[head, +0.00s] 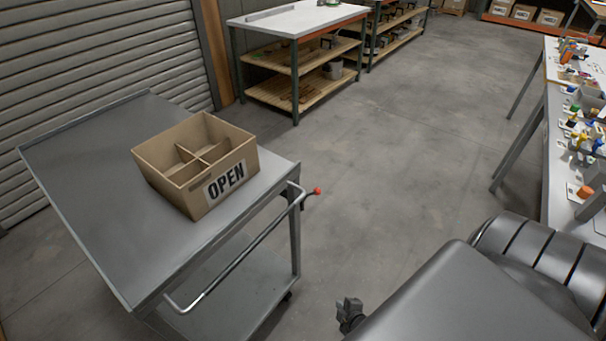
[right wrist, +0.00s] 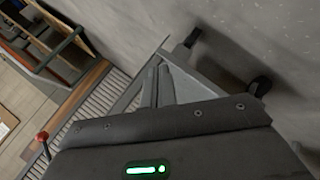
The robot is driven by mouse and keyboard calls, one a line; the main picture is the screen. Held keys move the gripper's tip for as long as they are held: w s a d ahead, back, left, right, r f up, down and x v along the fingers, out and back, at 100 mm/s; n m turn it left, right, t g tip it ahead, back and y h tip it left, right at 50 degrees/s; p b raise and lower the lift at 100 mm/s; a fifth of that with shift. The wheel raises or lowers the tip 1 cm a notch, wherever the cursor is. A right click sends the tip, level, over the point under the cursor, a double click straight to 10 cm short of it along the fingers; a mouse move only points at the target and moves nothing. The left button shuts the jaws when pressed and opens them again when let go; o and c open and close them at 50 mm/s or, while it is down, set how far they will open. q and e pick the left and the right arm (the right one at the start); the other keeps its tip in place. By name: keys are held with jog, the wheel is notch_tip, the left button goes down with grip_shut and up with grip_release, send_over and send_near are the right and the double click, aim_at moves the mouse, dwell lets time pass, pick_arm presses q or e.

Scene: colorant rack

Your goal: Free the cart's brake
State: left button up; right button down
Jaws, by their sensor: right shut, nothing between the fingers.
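The grey metal cart (head: 90,215) stands at the left of the head view. At the near right corner of its push handle (head: 236,262) a short lever with a red knob (head: 316,191) sticks out to the right. The red knob also shows at the left of the right wrist view (right wrist: 42,136). My right gripper (head: 349,314) is shut and empty, low in the head view, apart from the knob and nearer to me. Its housing covers much of the wrist view. My left gripper is not in view.
A cardboard box with dividers (head: 225,186), marked OPEN, sits on the cart's top. A white-topped workbench (head: 290,20) stands behind. A table with colourful small items (head: 553,150) is at the right. The floor (head: 410,150) between them is clear.

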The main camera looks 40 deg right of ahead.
aim_at(310, 194)
jog(key=w+d+r+n+t+h+b, duration=0.1)
jog(key=w+d+r+n+t+b, duration=0.1)
jog(key=w+r+n+t+b, duration=0.3)
jog(key=w+d+r+n+t+b, duration=0.1)
jog(key=w+r+t+b, duration=0.2)
jog(key=w, duration=0.5)
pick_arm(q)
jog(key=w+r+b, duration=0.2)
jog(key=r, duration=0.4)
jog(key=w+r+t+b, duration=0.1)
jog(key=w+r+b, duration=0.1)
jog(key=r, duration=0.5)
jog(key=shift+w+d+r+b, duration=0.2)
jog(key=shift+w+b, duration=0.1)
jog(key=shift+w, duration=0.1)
pick_arm(e)
notch_tip(310, 194, up, 11)
jog(key=w+n+t+h, duration=0.1)
jog(key=w+n+t, duration=0.1)
jog(key=n+t, duration=0.1)
jog(key=shift+d+n+h, duration=0.4)
jog(key=shift+n, duration=0.2)
jog(key=shift+w, duration=0.1)
